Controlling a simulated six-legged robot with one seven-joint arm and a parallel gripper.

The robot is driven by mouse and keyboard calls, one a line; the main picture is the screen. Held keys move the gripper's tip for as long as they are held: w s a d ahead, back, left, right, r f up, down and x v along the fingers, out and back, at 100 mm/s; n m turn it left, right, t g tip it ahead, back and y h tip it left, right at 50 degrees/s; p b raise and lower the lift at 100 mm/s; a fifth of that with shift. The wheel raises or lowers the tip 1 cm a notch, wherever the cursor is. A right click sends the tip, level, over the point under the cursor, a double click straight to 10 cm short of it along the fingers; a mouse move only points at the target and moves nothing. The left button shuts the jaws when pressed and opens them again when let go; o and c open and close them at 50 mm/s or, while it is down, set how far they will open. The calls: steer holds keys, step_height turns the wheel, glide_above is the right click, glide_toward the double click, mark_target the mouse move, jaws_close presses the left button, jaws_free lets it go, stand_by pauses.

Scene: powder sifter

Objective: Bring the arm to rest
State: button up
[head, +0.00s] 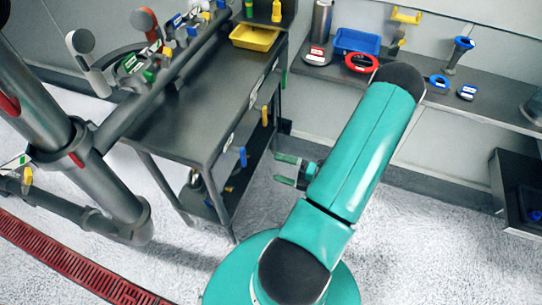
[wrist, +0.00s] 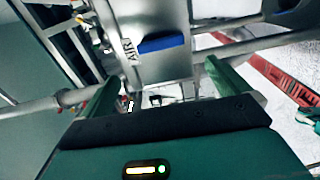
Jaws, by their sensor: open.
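My arm is teal with dark joint caps and rises from my teal base at the bottom of the head view. It is folded, with its elbow high at the upper right. My gripper (head: 277,169) points left from beside the forearm, over the floor to the right of the dark workbench (head: 190,142). Its two green fingers are apart with nothing between them. In the wrist view my gripper (wrist: 163,72) also shows two spread green fingers, with a metal surface and a blue part (wrist: 161,44) beyond them.
Thick dark pipes (head: 75,145) with valves stand at the left. A yellow tray (head: 255,37) sits on the workbench. A wall shelf (head: 460,103) at the right carries a blue bin (head: 357,41) and a red ring (head: 361,63). A red floor grate (head: 70,262) runs along the lower left.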

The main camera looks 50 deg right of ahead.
steer(key=w+a+r+n+g+y, duration=0.25)
steer(key=a+r+n+g, duration=0.6)
steer(key=n, duration=0.55)
steer(key=w+a+r+n+g+y, duration=0.1)
steer(key=w+a+r+n+g, duration=0.3)
steer(key=a+r+n+g, duration=0.65)
steer(key=s+a+r+n+t+h, duration=0.1)
steer(key=a+r+n+t+h, duration=0.2)
steer(key=r+n, duration=0.5)
steer(key=s+a+r+n+t+h, duration=0.2)
steer(key=r+n, duration=0.6)
steer(key=n, duration=0.9)
steer(key=shift+a+n+t+h, duration=0.35)
steer(key=shift+a+t+h, duration=0.95)
steer(key=shift+a+h, duration=0.8)
